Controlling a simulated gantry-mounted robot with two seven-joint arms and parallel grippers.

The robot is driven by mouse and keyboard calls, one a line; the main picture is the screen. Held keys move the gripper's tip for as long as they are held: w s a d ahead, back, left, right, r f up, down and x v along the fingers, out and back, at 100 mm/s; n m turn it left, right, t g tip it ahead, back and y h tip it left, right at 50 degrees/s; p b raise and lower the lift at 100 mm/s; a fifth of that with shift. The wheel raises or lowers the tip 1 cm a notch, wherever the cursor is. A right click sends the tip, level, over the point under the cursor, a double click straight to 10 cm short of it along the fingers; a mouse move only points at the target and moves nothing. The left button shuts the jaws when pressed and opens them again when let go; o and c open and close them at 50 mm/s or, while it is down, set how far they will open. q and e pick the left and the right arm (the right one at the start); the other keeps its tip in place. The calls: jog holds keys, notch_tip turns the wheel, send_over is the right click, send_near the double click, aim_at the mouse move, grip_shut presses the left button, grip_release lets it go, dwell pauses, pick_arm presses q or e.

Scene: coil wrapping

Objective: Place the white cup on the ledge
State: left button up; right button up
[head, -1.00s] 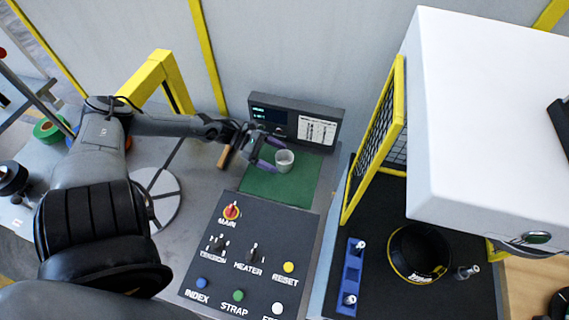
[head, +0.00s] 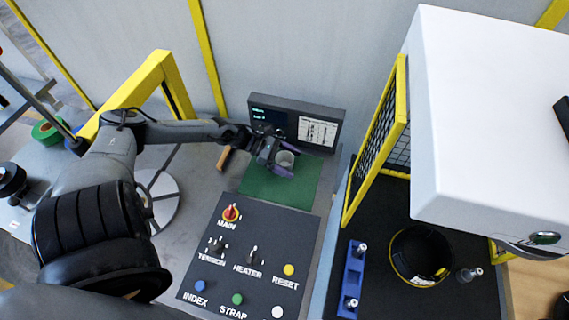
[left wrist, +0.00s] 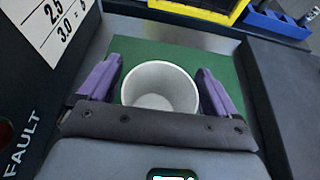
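The white cup (head: 285,158) stands upright on the green mat (head: 300,188) in front of the display panel. My left gripper (head: 283,160) is at the cup with its purple fingers open, one on each side. In the left wrist view the cup (left wrist: 160,88) sits between the two fingers (left wrist: 158,88), with visible gaps on both sides. I look down into its empty inside. My right gripper is not in view. I cannot tell which surface is the ledge.
The display panel (head: 296,122) stands just behind the mat. A control panel (head: 250,262) with knobs and buttons lies in front. A yellow-framed mesh guard (head: 378,140) and a large white housing (head: 490,120) stand to the right. A wooden handle (head: 224,158) lies left of the mat.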

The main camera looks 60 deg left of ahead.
pick_arm(q)
jog(key=c, duration=1)
jog(key=shift+r, duration=0.15)
